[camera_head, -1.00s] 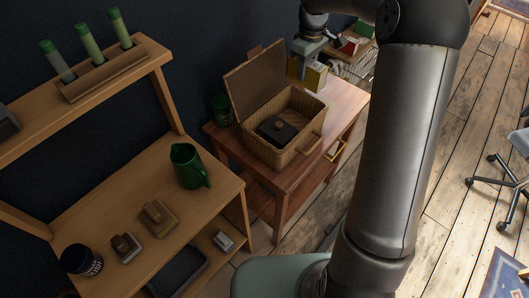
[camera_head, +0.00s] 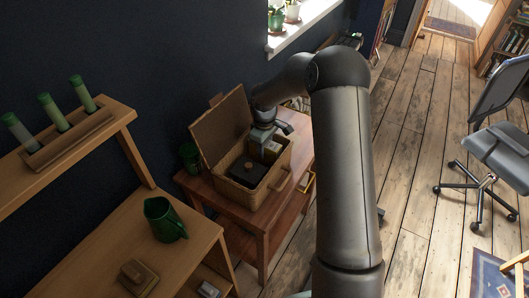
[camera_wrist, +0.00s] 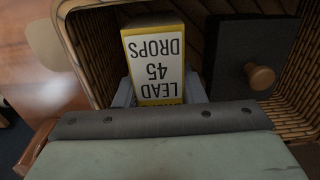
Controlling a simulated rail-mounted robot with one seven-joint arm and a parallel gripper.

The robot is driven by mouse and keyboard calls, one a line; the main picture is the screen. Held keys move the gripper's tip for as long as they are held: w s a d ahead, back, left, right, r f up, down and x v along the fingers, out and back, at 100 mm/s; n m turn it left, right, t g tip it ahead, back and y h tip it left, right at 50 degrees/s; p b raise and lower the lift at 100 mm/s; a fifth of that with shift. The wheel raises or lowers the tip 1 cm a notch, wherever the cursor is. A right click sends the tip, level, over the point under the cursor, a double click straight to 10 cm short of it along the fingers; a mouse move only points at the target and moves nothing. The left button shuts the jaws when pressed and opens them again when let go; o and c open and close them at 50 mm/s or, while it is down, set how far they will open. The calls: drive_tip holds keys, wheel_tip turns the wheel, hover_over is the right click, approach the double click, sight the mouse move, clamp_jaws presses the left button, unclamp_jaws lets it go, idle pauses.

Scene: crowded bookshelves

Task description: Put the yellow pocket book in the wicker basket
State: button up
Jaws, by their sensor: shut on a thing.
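The wicker basket (camera_head: 243,183) stands on a reddish wooden side table with its lid tipped open towards the wall. My gripper (camera_head: 267,146) points down into the right, far part of the basket opening. It is shut on the yellow pocket book (camera_wrist: 156,62), whose white face reads "LEAD 45 DROPS" upside down. In the wrist view the book is between my fingers (camera_wrist: 160,92), inside the outline of the wicker basket wall (camera_wrist: 82,50). I cannot tell whether the book touches the basket floor. My wrist hides part of it.
A black block with a round wooden knob (camera_wrist: 252,62) lies in the basket beside the book; it shows in the head view (camera_head: 248,172). The open lid (camera_head: 222,128) rises behind. A green jug (camera_head: 163,220) stands on the shelf at left, and a green jar (camera_head: 190,156) beside the basket.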

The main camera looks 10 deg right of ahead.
wheel_tip(320, 180, down, 3)
drive_tip(key=shift+f, duration=0.3)
drive_tip(key=o, duration=1.1)
drive_tip(key=shift+s, duration=0.15)
drive_tip(key=shift+r, duration=0.4)
wheel_tip(320, 180, up, 12)
drive_tip(key=shift+f+b, duration=0.15)
drive_tip(key=shift+b, duration=0.4)
drive_tip(key=s+r+m, duration=0.2)
drive_tip(key=s+m, duration=0.1)
drive_tip(key=s, duration=0.8)
drive_tip(key=s+r+m, duration=0.2)
drive_tip(key=s+m, duration=0.1)
drive_tip(key=s, duration=0.9)
drive_tip(key=s+a+r+m, duration=0.1)
drive_tip(key=s+r+m, duration=0.1)
drive_tip(key=s, duration=0.9)
drive_tip(key=shift+s+r+m, duration=0.35)
drive_tip(key=shift+r+m, duration=0.05)
drive_tip(key=shift+r, duration=0.2)
